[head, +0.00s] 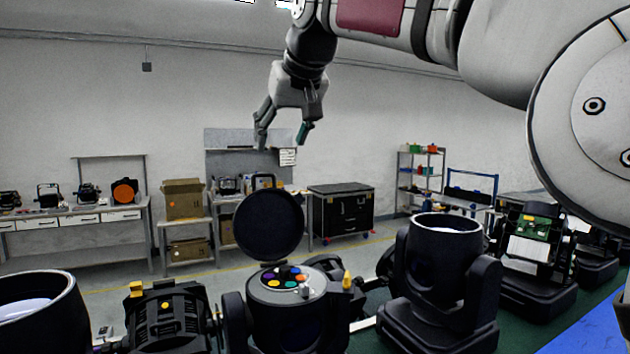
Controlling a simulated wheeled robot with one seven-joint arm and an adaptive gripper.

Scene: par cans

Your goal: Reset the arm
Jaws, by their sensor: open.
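My gripper (284,136) hangs from my arm at the upper middle of the head view. Its fingers point down and are spread open, with nothing between them. It is raised well above the par cans and touches none of them. Below it stands an open par can (287,315) with coloured discs on its top face. A round black lid (269,225) stands upright behind those discs. My arm reaches in from the upper right.
A black par can (440,270) stands at right, with an opened unit (532,255) showing a green board beyond it. Another can (40,312) is at lower left, beside a black finned unit (168,318). Shelves and benches line the back wall. The air around my gripper is clear.

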